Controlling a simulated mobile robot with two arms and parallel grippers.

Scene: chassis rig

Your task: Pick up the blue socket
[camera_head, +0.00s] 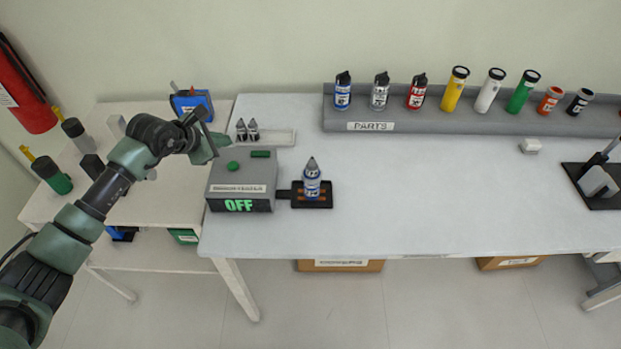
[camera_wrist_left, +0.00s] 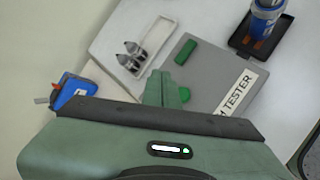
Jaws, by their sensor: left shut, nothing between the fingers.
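No part is marked as a socket. A blue-banded cylinder with a black top (camera_head: 342,91) stands in the grey parts rack. Another blue-banded cylinder with a grey cone tip (camera_head: 312,182) stands upright on a small black tray beside the tester box; its lower part shows in the left wrist view (camera_wrist_left: 267,12). I cannot tell which is the blue socket. My left gripper (camera_head: 211,147) is shut and empty, above the table's left end near the tester box. Its green fingers (camera_wrist_left: 160,90) are together in the left wrist view, apart from both cylinders. My right gripper is out of view.
The grey tester box (camera_head: 242,178) reads OFF. A white tray (camera_head: 275,138) with grey cone-tipped pieces lies behind it. The parts rack (camera_head: 450,121) holds several other cylinders. A black-based device (camera_head: 597,183) stands at right. The middle of the table (camera_head: 430,190) is clear.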

